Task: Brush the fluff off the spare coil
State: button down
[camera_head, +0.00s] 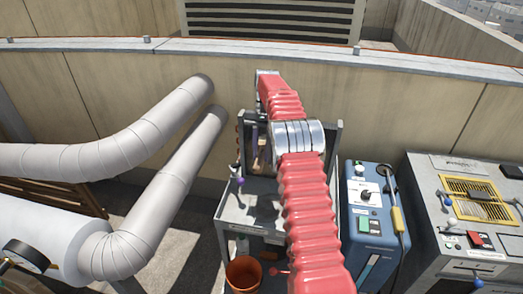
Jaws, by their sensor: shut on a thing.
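A grey metal stand (246,208) stands against the parapet, with an upright frame at its back. Small copper-coloured bends (238,140) show at the frame's left edge and look like part of the spare coil. The coil's face is mostly hidden behind my red-sleeved arm, so I cannot see any fluff. A narrow purple upright piece and a tan piece show inside the frame, left of my arm; I cannot tell what they are. My arm reaches up over the stand to a grey wrist at the far end. My gripper is hidden behind the arm. I cannot make out a brush.
An orange-brown bucket (243,273) sits low at the stand's front. A blue machine (368,215) with a yellow-handled tool stands right of my arm, and a grey control cabinet (445,240) farther right. Large lagged pipes (165,190) fill the left. The parapet (400,110) closes the back.

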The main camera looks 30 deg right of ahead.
dwell(0.3)
jog(key=shift+r, duration=2.25)
jog(key=shift+f, duration=2.25)
jog(key=shift+r, duration=2.25)
jog(key=shift+f, duration=0.1)
jog(key=shift+f, duration=2.15)
jog(key=shift+r, duration=0.1)
